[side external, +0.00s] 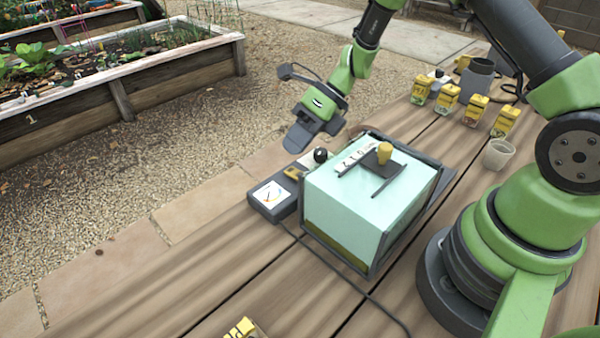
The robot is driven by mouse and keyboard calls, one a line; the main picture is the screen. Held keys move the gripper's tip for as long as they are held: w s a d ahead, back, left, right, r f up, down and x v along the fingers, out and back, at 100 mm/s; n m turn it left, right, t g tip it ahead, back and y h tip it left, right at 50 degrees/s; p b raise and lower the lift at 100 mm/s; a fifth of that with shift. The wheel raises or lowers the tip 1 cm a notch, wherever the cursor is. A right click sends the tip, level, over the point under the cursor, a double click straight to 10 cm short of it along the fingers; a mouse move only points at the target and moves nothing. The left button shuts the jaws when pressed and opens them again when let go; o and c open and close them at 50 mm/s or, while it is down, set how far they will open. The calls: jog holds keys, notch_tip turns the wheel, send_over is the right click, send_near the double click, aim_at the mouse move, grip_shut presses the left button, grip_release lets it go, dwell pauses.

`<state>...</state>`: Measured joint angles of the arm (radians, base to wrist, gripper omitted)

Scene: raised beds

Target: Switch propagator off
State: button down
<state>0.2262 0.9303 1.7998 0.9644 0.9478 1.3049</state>
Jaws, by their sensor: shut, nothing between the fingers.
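The propagator (345,205) is a pale blue-green translucent box in a dark frame, standing on the wooden table. Its top carries a yellow knob, a dark plate and a white lettered label. Along its left side lies a dark control unit (262,212) with a white dial face, a small yellow part (294,172) and a black ball knob (320,155). I cannot tell which way any switch is set. My gripper (298,140) is shut and empty, in the air above and slightly left of the black knob, apparently not touching it.
Several yellow packets (447,99) stand at the back right near a pale cup (498,154) and a grey jug (476,78). A dark cable (340,281) runs across the table front. Another yellow item (240,328) is at the bottom edge. A raised bed (180,76) stands beyond the gravel.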

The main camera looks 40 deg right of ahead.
aim_at(299, 171)
jog(key=shift+s+f, duration=0.2)
jog(key=shift+f, duration=1.15)
jog(key=shift+f, duration=0.1)
dwell(1.0)
jog(key=shift+f, duration=0.3)
jog(key=shift+s+f, duration=0.1)
jog(key=shift+f, duration=0.2)
dwell(0.4)
dwell(0.4)
jog(key=shift+r, duration=0.75)
jog(key=shift+r, duration=0.1)
jog(key=shift+w+r, duration=0.25)
jog(key=shift+r, duration=0.95)
jog(key=shift+w+r, duration=0.2)
jog(key=shift+r, duration=0.95)
jog(key=shift+r, duration=0.1)
